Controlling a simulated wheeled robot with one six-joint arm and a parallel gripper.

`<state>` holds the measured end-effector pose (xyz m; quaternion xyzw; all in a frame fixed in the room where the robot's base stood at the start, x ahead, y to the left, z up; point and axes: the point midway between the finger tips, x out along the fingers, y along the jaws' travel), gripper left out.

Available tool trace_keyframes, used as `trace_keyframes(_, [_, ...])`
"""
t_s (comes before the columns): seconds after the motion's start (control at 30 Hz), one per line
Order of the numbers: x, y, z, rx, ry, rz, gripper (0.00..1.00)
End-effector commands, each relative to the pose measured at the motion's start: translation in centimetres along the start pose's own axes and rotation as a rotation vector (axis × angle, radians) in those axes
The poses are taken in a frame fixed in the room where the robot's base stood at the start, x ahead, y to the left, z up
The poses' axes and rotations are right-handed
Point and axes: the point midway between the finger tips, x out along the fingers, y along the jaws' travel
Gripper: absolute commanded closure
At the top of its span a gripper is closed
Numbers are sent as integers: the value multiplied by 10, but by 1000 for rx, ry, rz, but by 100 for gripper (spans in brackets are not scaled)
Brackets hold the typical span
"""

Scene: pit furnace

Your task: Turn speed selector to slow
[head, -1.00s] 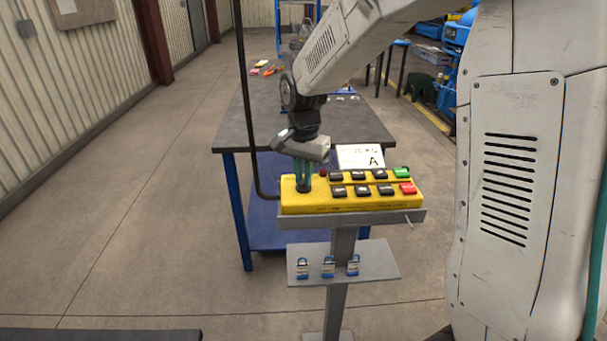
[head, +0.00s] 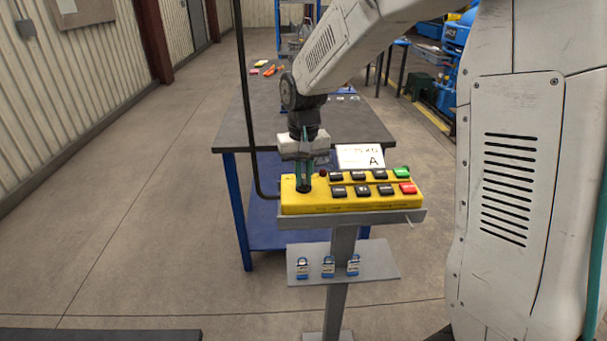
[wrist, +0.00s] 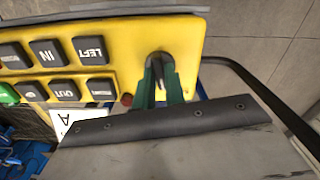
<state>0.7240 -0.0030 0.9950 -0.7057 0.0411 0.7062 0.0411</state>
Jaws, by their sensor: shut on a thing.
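The yellow control box (head: 345,205) lies on a grey stand, with rows of dark buttons, a green one and a red one. The speed selector (wrist: 157,60) is a dark knob at the box's left end in the head view. It also shows in the head view (head: 303,187), partly covered by the fingers. My gripper (head: 304,176) points down over it, green fingers shut on the selector. In the wrist view my gripper (wrist: 160,82) has one finger on each side of the knob. The selector's markings are not readable.
A white card marked A (head: 361,157) stands behind the box. Several blue padlocks (head: 328,267) hang on a small shelf (head: 378,271) below. A dark-topped table (head: 240,130) stands behind, and a black pole (head: 241,90) rises to the left.

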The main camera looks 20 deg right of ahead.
Motion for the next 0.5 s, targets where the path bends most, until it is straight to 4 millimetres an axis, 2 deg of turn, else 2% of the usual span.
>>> trace_keyframes(0.2, [-1,0,-1,-163,2,-1,100])
trace_keyframes(0.5, [-1,0,-1,-300,3,0,100])
